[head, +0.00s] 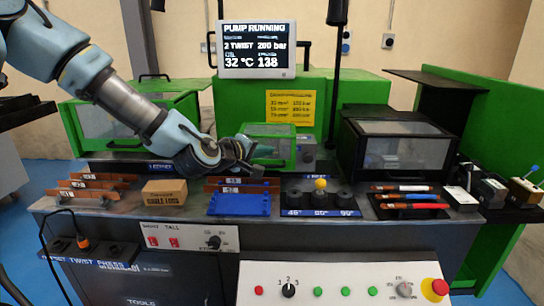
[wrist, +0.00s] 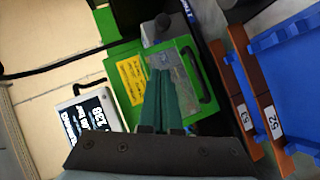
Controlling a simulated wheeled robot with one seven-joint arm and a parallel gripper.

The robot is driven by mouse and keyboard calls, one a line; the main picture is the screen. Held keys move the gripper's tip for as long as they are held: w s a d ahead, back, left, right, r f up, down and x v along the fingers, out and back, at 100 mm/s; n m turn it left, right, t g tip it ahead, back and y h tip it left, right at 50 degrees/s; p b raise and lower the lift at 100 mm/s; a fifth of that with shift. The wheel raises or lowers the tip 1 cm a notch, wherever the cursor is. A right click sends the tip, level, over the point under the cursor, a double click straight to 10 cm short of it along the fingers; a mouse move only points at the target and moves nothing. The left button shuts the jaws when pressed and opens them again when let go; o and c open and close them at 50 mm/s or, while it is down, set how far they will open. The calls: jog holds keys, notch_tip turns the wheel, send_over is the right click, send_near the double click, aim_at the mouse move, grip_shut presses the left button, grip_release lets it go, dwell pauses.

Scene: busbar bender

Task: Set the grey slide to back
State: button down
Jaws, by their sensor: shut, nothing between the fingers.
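My gripper (head: 250,163) is over the middle of the bench, in front of the green-framed clear guard (head: 284,133). In the wrist view its teal fingers (wrist: 160,75) are together and empty, and their tips overlap the guard's clear window. A small grey block with a dark knob (head: 306,153) stands just right of the guard. In the wrist view a grey part with a dark knob (wrist: 151,34) shows beyond the guard's edge. I cannot tell for sure that this is the grey slide, nor which position it is in.
Brown busbars (head: 232,181) and a blue rack (head: 240,205) lie below my gripper. The screen (head: 257,48) reads PUMP RUNNING.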

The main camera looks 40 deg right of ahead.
jog(key=shift+w, duration=0.1)
jog(key=p, duration=0.2)
send_near(298, 155)
jog(key=shift+w+d+r, duration=0.25)
jog(key=shift+w+d, duration=0.1)
jog(key=shift+d, duration=0.25)
jog(key=shift+w+d+r, duration=0.25)
jog(key=shift+w+d, duration=0.1)
jog(key=shift+d, duration=0.2)
jog(key=shift+s+d+f+p, duration=0.35)
jog(key=shift+s+d+f, duration=0.1)
jog(key=shift+d, duration=0.3)
jog(key=shift+s+d+f+p, duration=0.4)
jog(key=shift+d+f, duration=0.1)
jog(key=shift+d, duration=0.2)
jog(key=shift+s+d, duration=0.1)
jog(key=s+d+b, duration=0.2)
jog(key=s+d, duration=0.2)
jog(key=shift+d, duration=0.4)
